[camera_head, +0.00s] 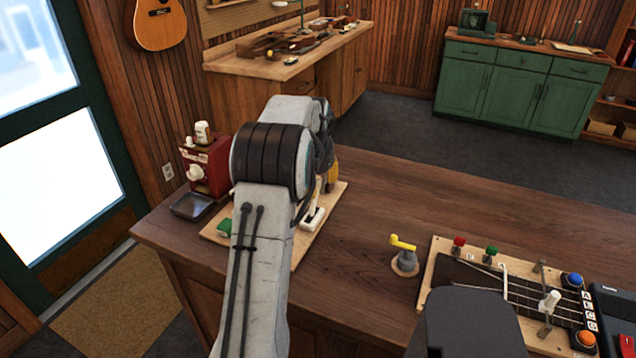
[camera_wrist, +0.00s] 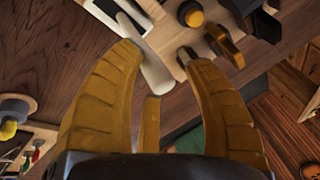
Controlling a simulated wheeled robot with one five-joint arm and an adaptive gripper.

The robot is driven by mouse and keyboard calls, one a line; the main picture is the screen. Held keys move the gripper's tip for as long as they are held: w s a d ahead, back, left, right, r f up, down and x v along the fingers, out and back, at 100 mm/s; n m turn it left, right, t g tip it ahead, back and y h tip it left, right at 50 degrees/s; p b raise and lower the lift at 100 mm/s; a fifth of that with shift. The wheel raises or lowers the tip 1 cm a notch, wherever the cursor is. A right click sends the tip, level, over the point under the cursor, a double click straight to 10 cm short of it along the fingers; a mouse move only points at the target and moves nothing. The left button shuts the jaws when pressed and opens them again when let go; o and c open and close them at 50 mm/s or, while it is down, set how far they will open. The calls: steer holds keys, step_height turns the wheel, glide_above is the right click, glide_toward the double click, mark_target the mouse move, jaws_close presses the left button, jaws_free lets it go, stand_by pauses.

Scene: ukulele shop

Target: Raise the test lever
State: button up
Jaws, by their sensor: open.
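The likely test lever is a white handle (camera_wrist: 153,68) in a pale slotted plate (camera_wrist: 120,14) in the wrist view. In the head view its white base (camera_head: 313,220) shows at the right side of a wooden board, with the handle partly hidden by my arm. My gripper (camera_wrist: 163,58) is open in the wrist view, its yellow-brown fingers on either side of the handle's end. I cannot tell whether any finger touches it. In the head view only a bit of my yellow gripper (camera_head: 331,172) shows behind my arm.
A yellow-handled crank (camera_head: 404,258) and a fretboard panel (camera_head: 431,274) lie to the right. Bare counter (camera_head: 360,215) lies between.

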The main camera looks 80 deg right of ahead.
steer(key=v, duration=1.1)
steer(key=shift+a, duration=0.2)
stand_by(0.5)
